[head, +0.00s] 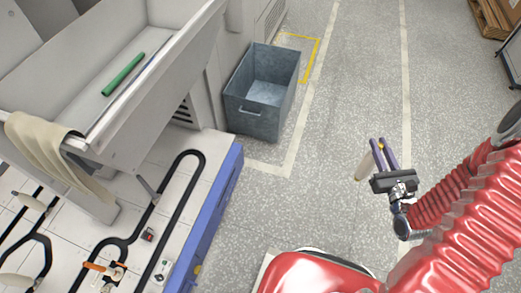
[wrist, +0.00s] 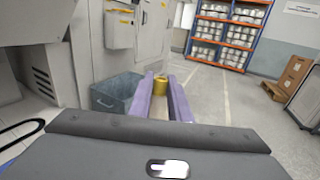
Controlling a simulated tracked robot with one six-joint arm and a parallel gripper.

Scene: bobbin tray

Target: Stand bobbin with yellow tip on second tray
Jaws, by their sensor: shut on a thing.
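My gripper (head: 378,143) is at the right in the head view, held out over the grey floor, with its two purple fingers pointing away. It is shut on a cream bobbin (head: 364,167) with a yellow tip. In the wrist view the yellow tip (wrist: 159,86) shows between the fingers (wrist: 160,77); most of the body is hidden. At lower left in the head view, pale bobbin-like pieces (head: 33,202) sit along a black track (head: 173,180). Small pieces, one orange-topped (head: 105,268) and one dark red (head: 148,235), are there too; I cannot tell which is the second tray.
A blue-grey bin (head: 255,115) stands on the floor between machine and gripper. The machine's trough (head: 110,75) holds a green rod (head: 123,74); a beige cloth (head: 50,150) hangs from its edge. The platform has a blue side (head: 210,215). Floor around the gripper is clear.

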